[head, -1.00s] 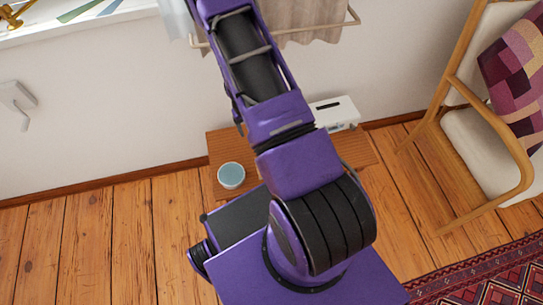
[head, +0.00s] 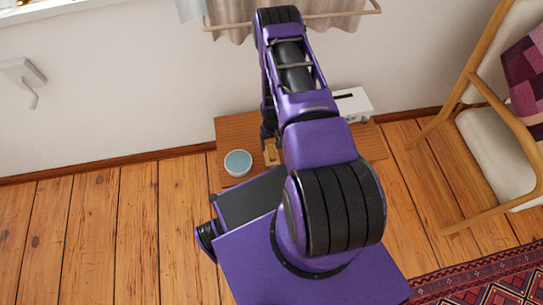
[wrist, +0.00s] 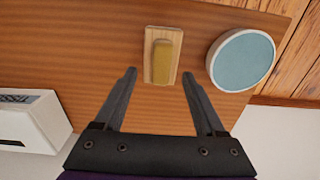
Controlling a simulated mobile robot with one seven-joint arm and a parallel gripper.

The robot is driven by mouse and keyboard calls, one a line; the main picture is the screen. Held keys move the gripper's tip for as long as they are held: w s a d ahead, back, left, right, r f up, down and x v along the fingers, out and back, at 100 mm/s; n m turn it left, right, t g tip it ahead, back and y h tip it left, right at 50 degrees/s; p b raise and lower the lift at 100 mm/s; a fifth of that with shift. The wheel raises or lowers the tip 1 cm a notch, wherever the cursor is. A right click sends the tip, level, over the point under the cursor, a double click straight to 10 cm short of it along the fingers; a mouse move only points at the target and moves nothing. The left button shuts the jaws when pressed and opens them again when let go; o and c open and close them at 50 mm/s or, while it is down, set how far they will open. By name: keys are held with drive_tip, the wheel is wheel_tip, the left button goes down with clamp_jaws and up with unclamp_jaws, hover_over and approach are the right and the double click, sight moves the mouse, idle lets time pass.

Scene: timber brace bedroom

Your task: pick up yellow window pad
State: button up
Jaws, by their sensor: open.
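The yellow window pad (wrist: 162,62) is a small yellow block on a pale wooden backing, lying on the brown wooden table (wrist: 60,45) in the wrist view. In the head view the pad (head: 272,154) shows beside my arm, partly covered by it. My gripper (wrist: 159,76) is open and empty, its two dark fingers pointing toward the pad, with the tips either side of its lower end as seen. I cannot tell how far above the table the tips are. In the head view my gripper is mostly hidden by my arm.
A round white dish with a blue top (wrist: 243,60) is close to the pad's right in the wrist view. A white box with a dark slot (head: 352,104) stands at the table's back right. A wooden armchair (head: 490,130) is at right. Wooden floor lies left.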

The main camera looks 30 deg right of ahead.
sight(271, 151)
drive_tip(key=shift+w+a+f+b, duration=0.1)
drive_tip(key=shift+f+b, duration=0.2)
drive_tip(key=shift+f, duration=2.6)
clamp_jaws()
